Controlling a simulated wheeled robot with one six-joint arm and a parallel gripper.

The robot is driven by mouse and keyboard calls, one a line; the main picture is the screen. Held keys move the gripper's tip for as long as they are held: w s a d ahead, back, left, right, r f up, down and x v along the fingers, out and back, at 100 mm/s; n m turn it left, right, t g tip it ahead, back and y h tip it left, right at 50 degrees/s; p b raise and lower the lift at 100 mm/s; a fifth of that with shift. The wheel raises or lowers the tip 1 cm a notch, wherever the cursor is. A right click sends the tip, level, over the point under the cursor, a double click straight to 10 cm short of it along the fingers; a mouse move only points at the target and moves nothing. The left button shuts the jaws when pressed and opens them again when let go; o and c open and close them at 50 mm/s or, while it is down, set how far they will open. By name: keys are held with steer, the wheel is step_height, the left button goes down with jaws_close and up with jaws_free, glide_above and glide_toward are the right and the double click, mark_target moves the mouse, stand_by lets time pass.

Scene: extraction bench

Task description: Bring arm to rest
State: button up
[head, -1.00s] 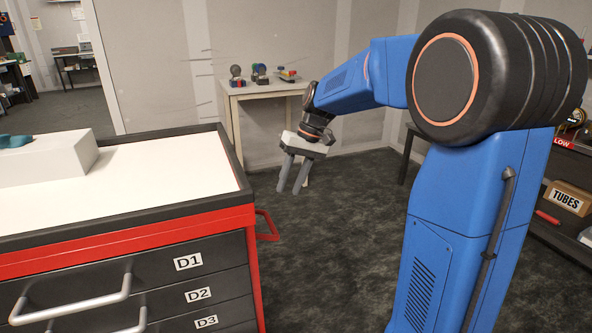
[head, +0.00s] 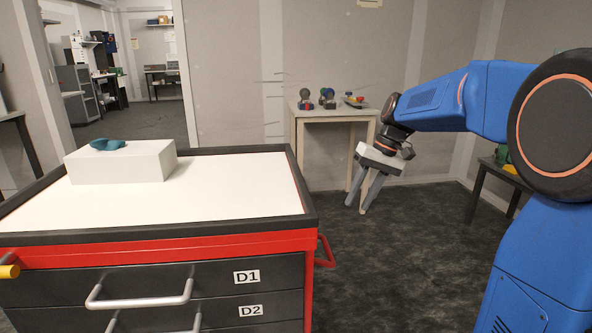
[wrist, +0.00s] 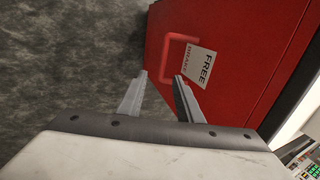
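My gripper (head: 356,208) hangs from my blue arm in the head view, fingers pointing down. It is right of the red drawer cabinet (head: 274,241), apart from it and over open floor. In the wrist view its two grey fingers (wrist: 160,77) are apart, with nothing between them. Beyond them show the cabinet's red side (wrist: 240,30), its red handle (wrist: 167,60) and a "FREE" label (wrist: 200,66).
A white block (head: 125,165) with a teal object (head: 108,145) on it stands on the cabinet top (head: 235,195). A small table (head: 335,114) with several items stands behind my gripper. A dark table (head: 481,190) is at right. Dark floor (head: 400,245) between is clear.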

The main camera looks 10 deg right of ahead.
steer(key=s+f+t+h, duration=0.2)
steer(key=s+f, duration=0.2)
steer(key=s, duration=1.1)
steer(key=s+f+t+h, duration=0.2)
steer(key=s+f, duration=0.2)
steer(key=s, duration=1.1)
steer(key=shift+s+d+f+t, duration=0.2)
steer(key=shift+s+t, duration=0.1)
steer(key=shift+t, duration=0.1)
